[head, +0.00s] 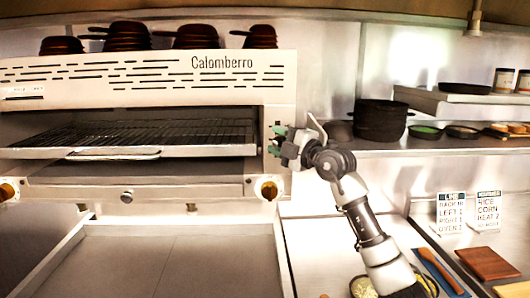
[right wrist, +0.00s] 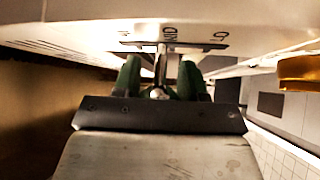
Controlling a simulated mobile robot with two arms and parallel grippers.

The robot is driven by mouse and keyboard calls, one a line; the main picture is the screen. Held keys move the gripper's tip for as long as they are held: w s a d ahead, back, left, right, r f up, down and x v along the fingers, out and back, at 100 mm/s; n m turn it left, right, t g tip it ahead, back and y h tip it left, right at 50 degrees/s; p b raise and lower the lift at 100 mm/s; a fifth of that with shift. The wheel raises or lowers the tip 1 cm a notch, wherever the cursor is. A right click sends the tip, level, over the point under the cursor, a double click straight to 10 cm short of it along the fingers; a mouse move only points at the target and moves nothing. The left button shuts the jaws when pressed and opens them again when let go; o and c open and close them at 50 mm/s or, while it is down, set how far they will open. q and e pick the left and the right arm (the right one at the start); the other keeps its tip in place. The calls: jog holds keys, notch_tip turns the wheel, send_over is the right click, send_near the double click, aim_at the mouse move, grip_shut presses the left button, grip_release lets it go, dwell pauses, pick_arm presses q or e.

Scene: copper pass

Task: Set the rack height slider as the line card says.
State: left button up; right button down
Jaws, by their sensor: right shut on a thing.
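The pale grill oven (head: 245,65), marked Calomberro, has a rack in its open front. My right gripper (head: 276,140) is at the panel on the right end of the front. In the right wrist view its green fingers (right wrist: 160,80) are shut on the slider's metal lever (right wrist: 161,62), which sticks out of a dark slot (right wrist: 190,46) with small letters above it; I cannot read them surely. The gripper hides the slider in the head view. The line card (head: 451,212) stands at the right; its rack line is too blurred to read. My left gripper is out of view.
A brass knob (head: 268,190) sits below my right gripper; it also shows in the right wrist view (right wrist: 300,72). A second card (head: 488,212) stands beside the line card. A black pot (head: 381,120) is on the shelf to the right. The counter below the oven is clear.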

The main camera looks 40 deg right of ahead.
aim_at(265, 120)
jog(key=shift+a+r+p, duration=0.15)
jog(key=shift+r+p, duration=0.05)
jog(key=shift+r, duration=0.4)
jog(key=shift+a+r+p, duration=0.15)
jog(key=shift+r, duration=0.45)
jog(key=shift+d+r, duration=0.25)
jog(key=shift+d, duration=0.05)
jog(key=shift+s+d+r+p, duration=0.1)
jog(key=shift+r+p, duration=0.2)
jog(key=shift+p, duration=0.2)
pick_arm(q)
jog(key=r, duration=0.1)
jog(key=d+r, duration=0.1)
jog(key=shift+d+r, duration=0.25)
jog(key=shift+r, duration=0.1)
pick_arm(e)
jog(key=c, duration=1)
grip_release()
jog(key=shift+o, duration=1.4)
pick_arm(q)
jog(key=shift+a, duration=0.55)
pick_arm(e)
jog(key=shift+o, duration=0.2)
jog(key=shift+f, duration=0.1)
